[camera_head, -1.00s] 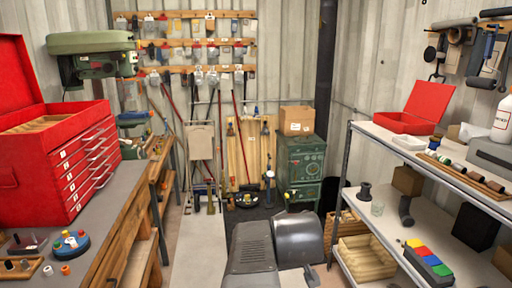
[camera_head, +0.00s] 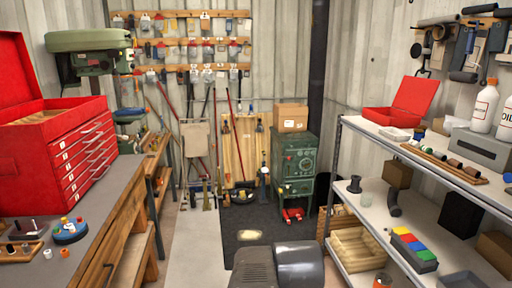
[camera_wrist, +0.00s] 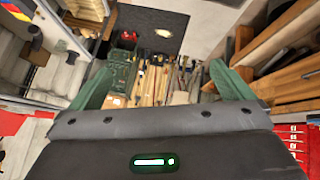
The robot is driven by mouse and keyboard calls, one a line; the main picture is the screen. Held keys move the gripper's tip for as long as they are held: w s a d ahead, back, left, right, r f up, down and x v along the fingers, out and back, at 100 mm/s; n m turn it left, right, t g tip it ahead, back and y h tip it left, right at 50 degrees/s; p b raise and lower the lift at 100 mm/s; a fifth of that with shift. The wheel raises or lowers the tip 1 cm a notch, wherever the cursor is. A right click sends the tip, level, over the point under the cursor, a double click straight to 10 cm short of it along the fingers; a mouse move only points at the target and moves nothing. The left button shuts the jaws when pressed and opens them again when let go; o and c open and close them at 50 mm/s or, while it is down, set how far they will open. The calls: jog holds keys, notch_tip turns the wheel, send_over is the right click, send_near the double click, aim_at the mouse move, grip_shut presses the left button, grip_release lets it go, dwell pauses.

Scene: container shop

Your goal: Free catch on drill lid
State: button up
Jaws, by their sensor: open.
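A green bench drill (camera_head: 92,65) stands at the upper left in the head view, behind the red tool chest. Its rounded, paler green lid (camera_head: 88,41) sits on top and looks shut. The catch is too small to make out. I cannot pick out the drill in the wrist view. My gripper (camera_wrist: 163,85) shows in the wrist view with its two green fingers wide apart and nothing between them. Its fingers are not seen in the head view, where only grey parts of my arm show at the bottom centre, well apart from the drill.
The red tool chest (camera_head: 84,158) with its lid raised stands on the left bench (camera_head: 110,205). A metal shelf (camera_head: 353,133) with bottles and boxes lines the right. A green stove-like cabinet (camera_head: 296,165) stands at the back. The floor aisle with a dark mat (camera_head: 232,222) is open.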

jog(key=shift+s+d+f, duration=0.2)
jog(key=shift+s+f, duration=0.25)
jog(key=shift+s, duration=0.1)
